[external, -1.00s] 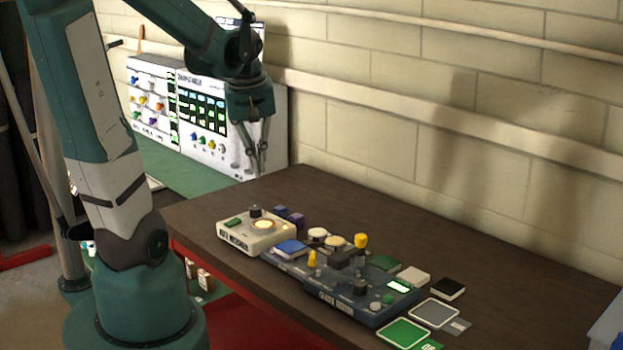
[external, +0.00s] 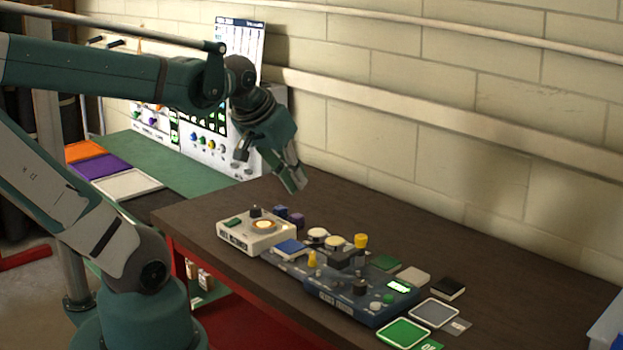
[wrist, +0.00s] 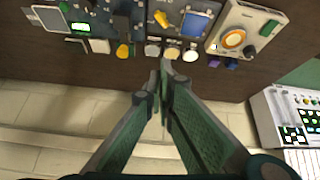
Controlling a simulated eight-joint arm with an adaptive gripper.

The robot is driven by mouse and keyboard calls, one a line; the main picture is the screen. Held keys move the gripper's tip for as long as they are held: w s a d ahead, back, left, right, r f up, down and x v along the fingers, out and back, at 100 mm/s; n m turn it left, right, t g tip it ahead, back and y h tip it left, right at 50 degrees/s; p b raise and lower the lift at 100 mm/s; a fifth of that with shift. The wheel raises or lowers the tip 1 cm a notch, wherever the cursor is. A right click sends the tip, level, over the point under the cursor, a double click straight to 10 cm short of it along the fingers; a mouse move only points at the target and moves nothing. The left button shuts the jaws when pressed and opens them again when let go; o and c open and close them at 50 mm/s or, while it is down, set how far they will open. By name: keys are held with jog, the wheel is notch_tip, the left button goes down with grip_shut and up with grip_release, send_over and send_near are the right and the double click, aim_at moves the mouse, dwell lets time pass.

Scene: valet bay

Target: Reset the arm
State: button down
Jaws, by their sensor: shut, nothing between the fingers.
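My gripper (external: 291,181) hangs in the air above the far left part of the dark table, between the devices and the wall. Its fingers are shut and hold nothing. In the wrist view the closed fingertips (wrist: 163,68) point towards the devices on the table. My arm is bent, with the forearm reaching in from the left of the external view.
On the dark table (external: 480,240) stand a cream device (external: 240,238) with a round dial and a dark blue station (external: 345,300) with knobs. A panel box (external: 205,155) stands behind at left.

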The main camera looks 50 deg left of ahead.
jog(key=shift+s+d+m+t, duration=0.2)
jog(key=shift+d+m, duration=0.15)
jog(key=shift+d, duration=0.2)
jog(key=shift+s+d+m+t, duration=0.2)
jog(key=shift+d+m, duration=0.15)
jog(key=shift+d, duration=0.15)
dwell(2.5)
